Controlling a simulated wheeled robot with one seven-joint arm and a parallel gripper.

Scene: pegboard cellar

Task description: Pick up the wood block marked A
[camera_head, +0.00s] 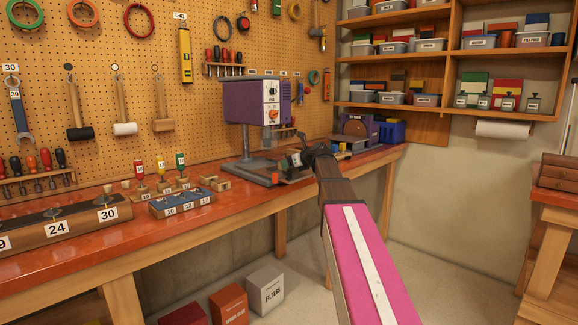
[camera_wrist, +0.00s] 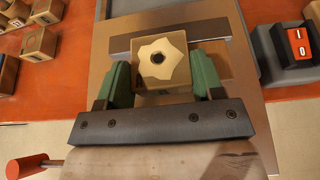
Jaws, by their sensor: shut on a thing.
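In the wrist view a pale wood block (camera_wrist: 176,43) sits between the two green fingers of my gripper (camera_wrist: 161,84). The fingers are shut on its left and right sides. Its upper face has a cream, ragged-edged patch with a dark hole in it. No letter A is readable on the faces I see. A brown board (camera_wrist: 112,74) with a grey bar lies beneath the block; I cannot tell whether the block touches it. In the head view my gripper (camera_head: 303,157) is over the red bench beside the drill press, and the block is not clearly visible there.
The purple drill press (camera_head: 245,103) stands left of my gripper on the red worktop (camera_head: 130,243). A purple sander (camera_head: 357,130) and blue bin (camera_head: 391,131) are behind. Several small wooden blocks (camera_wrist: 38,42) lie at the wrist view's left. Boxes (camera_head: 265,290) stand on the floor below.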

